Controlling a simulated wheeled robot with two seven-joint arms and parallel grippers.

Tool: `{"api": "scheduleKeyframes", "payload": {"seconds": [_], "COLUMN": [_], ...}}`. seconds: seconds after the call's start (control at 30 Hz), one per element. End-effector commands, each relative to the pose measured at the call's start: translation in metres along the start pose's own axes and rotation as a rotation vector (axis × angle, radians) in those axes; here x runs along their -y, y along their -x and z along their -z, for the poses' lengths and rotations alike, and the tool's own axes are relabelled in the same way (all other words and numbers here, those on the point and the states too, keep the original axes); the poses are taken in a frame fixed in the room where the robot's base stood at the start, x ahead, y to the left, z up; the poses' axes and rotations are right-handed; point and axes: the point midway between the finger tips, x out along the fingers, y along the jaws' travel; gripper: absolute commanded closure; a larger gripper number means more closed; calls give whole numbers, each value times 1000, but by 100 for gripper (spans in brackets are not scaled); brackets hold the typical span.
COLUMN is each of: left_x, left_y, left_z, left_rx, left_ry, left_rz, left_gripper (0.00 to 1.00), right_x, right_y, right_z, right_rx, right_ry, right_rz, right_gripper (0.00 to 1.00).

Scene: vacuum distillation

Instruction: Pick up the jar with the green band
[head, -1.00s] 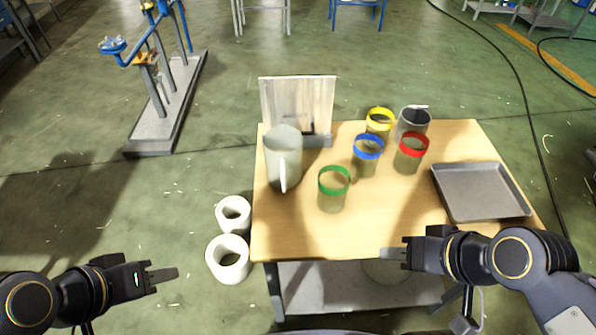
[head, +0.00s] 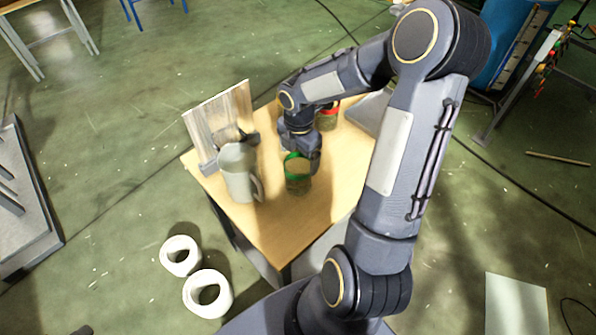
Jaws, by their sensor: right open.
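The jar with the green band (head: 298,178) stands upright on the wooden table, right of a grey pitcher (head: 238,172). My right gripper (head: 305,155) is open and reaches down at the jar's far side, close against its rim. I cannot tell whether the fingers touch the jar, as the gripper body hides part of them. A dark tip at the bottom left edge looks like part of my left gripper (head: 82,330); its jaws do not show.
The jar with the red band (head: 328,118) stands behind my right wrist. My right arm hides the blue-banded jar and most of the tray (head: 368,110). A wooden board (head: 220,115) stands at the table's left edge. Two white rolls (head: 207,293) are on the floor.

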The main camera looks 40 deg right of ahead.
Motion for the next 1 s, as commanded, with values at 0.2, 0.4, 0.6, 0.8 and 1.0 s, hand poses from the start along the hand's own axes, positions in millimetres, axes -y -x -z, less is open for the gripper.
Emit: {"api": "scheduleKeyframes", "payload": {"seconds": [0.2,0.4,0.6,0.8,1.0], "left_x": [-1,-3,-4,-4,-4], "left_y": [1,7,9,9,9], "left_z": [0,3,4,4,4], "left_rx": [0,0,0,0,0], "left_ry": [0,0,0,0,0], "left_rz": [0,0,0,0,0], "left_gripper": [64,64,64,64,64], "right_x": [-1,-1,-1,-2,-2], "right_y": [-24,-49,-76,-80,-80], "right_z": [-1,1,0,0,0], "right_rx": [-2,-5,-3,-1,-1], "right_ry": [26,24,23,22,22], "right_rz": [8,9,7,4,4], "right_gripper": [12,12,12,12,26]}}
